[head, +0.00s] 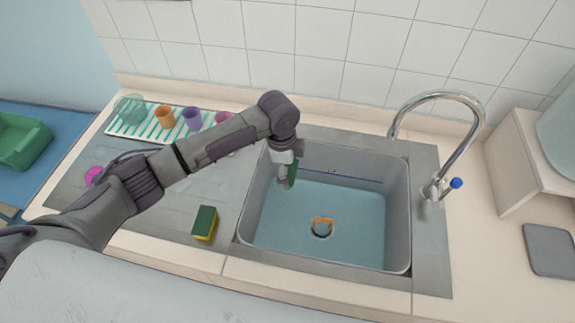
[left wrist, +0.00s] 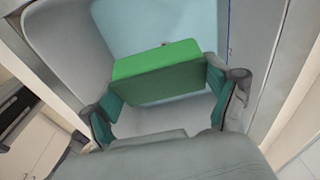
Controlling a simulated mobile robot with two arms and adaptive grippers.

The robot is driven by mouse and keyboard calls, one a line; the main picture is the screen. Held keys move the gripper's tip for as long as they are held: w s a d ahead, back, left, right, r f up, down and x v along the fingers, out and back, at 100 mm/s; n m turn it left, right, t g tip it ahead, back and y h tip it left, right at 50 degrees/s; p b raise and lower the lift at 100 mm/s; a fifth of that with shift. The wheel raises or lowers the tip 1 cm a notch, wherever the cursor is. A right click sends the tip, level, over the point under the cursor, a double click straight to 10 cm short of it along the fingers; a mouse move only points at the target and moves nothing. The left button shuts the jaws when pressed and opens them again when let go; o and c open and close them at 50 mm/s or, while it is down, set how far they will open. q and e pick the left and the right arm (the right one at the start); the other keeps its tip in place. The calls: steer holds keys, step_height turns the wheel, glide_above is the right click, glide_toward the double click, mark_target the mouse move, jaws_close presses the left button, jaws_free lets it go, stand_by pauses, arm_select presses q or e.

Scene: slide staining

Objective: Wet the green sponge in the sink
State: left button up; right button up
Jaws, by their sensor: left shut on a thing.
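My left gripper (head: 286,180) is over the left part of the sink (head: 408,205), pointing down. It is shut on a green sponge, which shows clearly in the left wrist view (left wrist: 155,72) as a green block between the two fingers (left wrist: 163,112). In the head view the held sponge is mostly hidden by the gripper. The sink holds bluish water (head: 350,215). I cannot tell whether the sponge touches the water. My right gripper is not in view.
A sponge with a green top and yellow body (head: 204,223) lies left of the sink. A curved tap (head: 470,130) stands at the right. A small orange thing (head: 322,222) is by the drain. Cups and a jug stand on a striped rack (head: 126,130) at the back left.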

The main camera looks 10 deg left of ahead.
arm_select(q)
step_height(320, 180, down, 22)
steer(key=b, duration=1.4)
steer(key=shift+f, duration=0.2)
steer(key=shift+r, duration=0.15)
stand_by(0.4)
step_height(320, 180, up, 18)
steer(key=p, duration=1.7)
steer(key=shift+r+p, duration=0.85)
steer(key=shift+r, duration=0.55)
steer(key=shift+r, duration=0.1)
stand_by(0.9)
